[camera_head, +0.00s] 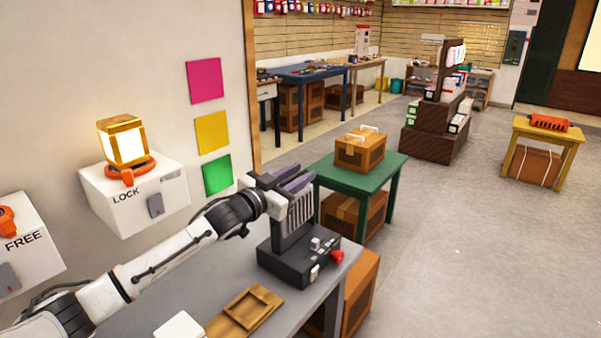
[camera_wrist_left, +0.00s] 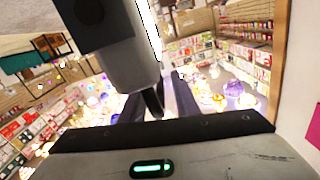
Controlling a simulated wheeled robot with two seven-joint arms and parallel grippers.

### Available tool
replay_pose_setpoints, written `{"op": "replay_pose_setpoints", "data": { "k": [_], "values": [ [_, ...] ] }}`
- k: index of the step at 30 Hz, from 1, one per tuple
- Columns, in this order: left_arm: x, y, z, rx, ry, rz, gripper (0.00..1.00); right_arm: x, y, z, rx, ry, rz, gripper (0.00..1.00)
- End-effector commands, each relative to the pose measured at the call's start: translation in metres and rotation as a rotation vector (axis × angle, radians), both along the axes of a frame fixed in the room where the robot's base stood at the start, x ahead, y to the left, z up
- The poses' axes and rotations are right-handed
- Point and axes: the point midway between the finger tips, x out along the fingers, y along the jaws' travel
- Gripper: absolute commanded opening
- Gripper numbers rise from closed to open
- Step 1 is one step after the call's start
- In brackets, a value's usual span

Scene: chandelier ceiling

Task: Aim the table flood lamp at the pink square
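The black table flood lamp (camera_head: 300,257) stands on the grey table, its ribbed head (camera_head: 300,212) turned with the ribs toward my head camera. Its lit face is hidden there. The pink square (camera_head: 204,80) is on the wall, up and left of the lamp; its edge also shows in the wrist view (camera_wrist_left: 313,130). My left gripper (camera_head: 292,180) is at the top of the lamp head. In the left wrist view its two dark fingers (camera_wrist_left: 158,103) stand apart, with a dark part between them; I cannot tell whether they touch it. My right gripper is out of view.
Yellow (camera_head: 212,132) and green (camera_head: 217,174) squares are below the pink one. A LOCK box (camera_head: 135,205) has a lit amber beacon (camera_head: 123,143); a FREE box (camera_head: 25,250) is at left. A wooden tray (camera_head: 244,311) lies in front of the lamp. A green table (camera_head: 358,178) stands behind.

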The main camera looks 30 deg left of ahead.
Motion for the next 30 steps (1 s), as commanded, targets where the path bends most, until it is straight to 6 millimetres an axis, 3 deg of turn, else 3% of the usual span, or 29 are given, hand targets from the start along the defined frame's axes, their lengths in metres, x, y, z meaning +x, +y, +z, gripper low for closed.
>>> {"op": "replay_pose_setpoints", "data": {
  "k": [12, 18, 30],
  "values": [
    [0.0075, -0.0011, -0.0003, 0.000, 0.000, -0.001, 0.28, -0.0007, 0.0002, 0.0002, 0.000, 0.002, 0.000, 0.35],
    [0.0073, -0.0010, -0.0002, 0.000, 0.000, -0.001, 0.00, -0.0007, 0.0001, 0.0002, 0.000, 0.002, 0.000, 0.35],
    [0.0091, 0.0065, -0.0003, 0.029, -0.002, 0.014, 0.00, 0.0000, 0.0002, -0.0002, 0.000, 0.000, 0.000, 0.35]
  ]
}}
